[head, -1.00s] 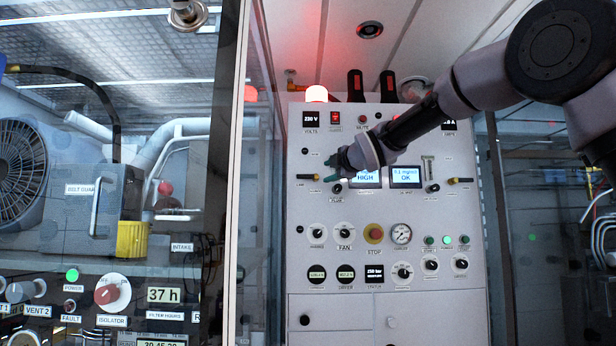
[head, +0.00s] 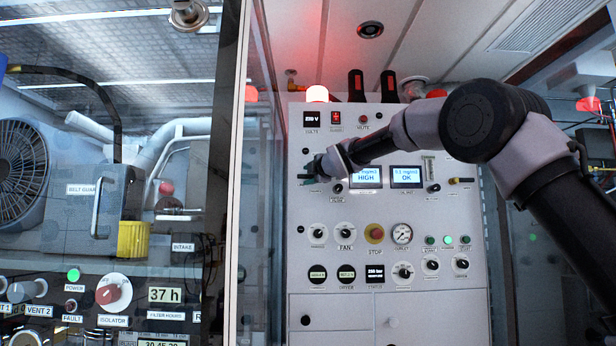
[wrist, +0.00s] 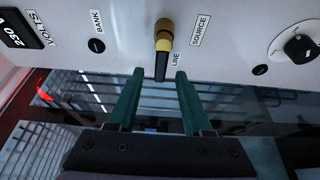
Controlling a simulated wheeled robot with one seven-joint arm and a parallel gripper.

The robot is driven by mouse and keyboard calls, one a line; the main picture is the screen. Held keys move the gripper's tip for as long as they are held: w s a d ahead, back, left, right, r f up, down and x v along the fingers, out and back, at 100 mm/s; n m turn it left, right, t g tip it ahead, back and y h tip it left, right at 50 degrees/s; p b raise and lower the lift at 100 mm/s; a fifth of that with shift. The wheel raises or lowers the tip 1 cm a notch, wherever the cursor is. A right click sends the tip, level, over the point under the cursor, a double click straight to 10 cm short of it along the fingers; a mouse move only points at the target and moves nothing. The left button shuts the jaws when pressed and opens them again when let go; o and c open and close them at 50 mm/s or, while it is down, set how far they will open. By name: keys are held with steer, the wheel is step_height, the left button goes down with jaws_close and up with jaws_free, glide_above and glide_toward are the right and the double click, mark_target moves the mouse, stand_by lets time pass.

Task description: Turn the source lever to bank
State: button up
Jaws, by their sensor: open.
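The source lever shows in the wrist view as a brass pivot with a yellow collar (wrist: 163,42) and a black handle. The handle points down in that view, toward the LINE label (wrist: 177,57). The BANK label (wrist: 97,22) is to its left, and the SOURCE label (wrist: 200,30) is to its right. My gripper (wrist: 160,74) is open, with its two green fingers on either side of the handle's end; I cannot tell whether they touch it.
The white panel (head: 335,218) carries several knobs and displays. A red stop button (head: 375,233) is lower on the panel. A glass partition (head: 258,200) stands to the left.

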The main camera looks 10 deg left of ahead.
steer(key=shift+w+a, duration=0.2)
steer(key=shift+w, duration=0.15)
steer(key=shift+c, duration=0.3)
jaws_close()
